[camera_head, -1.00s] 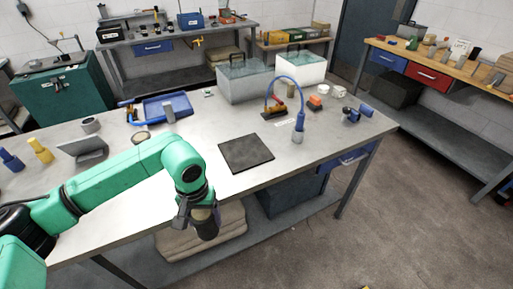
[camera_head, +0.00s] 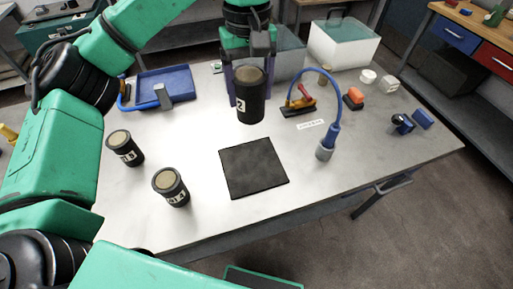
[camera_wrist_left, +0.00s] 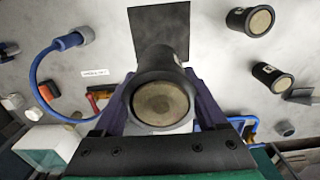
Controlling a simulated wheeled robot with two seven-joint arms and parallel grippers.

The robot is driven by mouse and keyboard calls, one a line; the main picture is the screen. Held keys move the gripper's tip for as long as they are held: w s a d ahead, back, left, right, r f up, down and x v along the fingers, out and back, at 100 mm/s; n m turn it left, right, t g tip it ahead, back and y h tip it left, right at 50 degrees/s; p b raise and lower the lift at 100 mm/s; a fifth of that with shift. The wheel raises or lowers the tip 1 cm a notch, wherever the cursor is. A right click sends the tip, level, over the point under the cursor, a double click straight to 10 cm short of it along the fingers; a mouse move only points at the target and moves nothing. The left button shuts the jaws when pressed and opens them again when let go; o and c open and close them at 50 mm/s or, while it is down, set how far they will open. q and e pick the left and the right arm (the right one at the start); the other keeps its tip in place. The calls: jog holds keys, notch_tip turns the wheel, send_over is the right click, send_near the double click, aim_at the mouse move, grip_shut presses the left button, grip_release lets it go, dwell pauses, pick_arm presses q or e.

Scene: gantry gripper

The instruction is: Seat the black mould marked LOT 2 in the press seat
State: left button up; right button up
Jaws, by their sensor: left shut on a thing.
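The black mould (camera_head: 250,108) with a tan top shows a white label with a 2 in the head view. My left gripper (camera_head: 250,84) is shut on it from behind, and it looks upright. The wrist view shows the mould (camera_wrist_left: 160,70) between the fingers (camera_wrist_left: 163,100). Whether its base touches the table is unclear. A dark square pad (camera_head: 252,167) lies in front of it. I cannot tell for certain which thing is the press seat. My right gripper is not in view.
Two similar black moulds, one at left (camera_head: 125,150) and one nearer the front (camera_head: 171,188), stand on the table. A red-handled clamp (camera_head: 300,103), a blue hose (camera_head: 335,100) and an orange block (camera_head: 353,99) lie to the right. A blue tray (camera_head: 165,85) is behind left.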

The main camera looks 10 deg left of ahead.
pick_arm(q)
jog(key=f, duration=0.6)
jog(key=f+p, duration=0.1)
jog(key=f, duration=0.5)
jog(key=f+p, duration=0.1)
jog(key=f, duration=0.5)
jog(key=shift+s+f, duration=0.3)
jog(key=shift+f, duration=0.45)
jog(key=shift+w+f, duration=0.1)
jog(key=shift+f, duration=0.05)
jog(key=o, duration=1.3)
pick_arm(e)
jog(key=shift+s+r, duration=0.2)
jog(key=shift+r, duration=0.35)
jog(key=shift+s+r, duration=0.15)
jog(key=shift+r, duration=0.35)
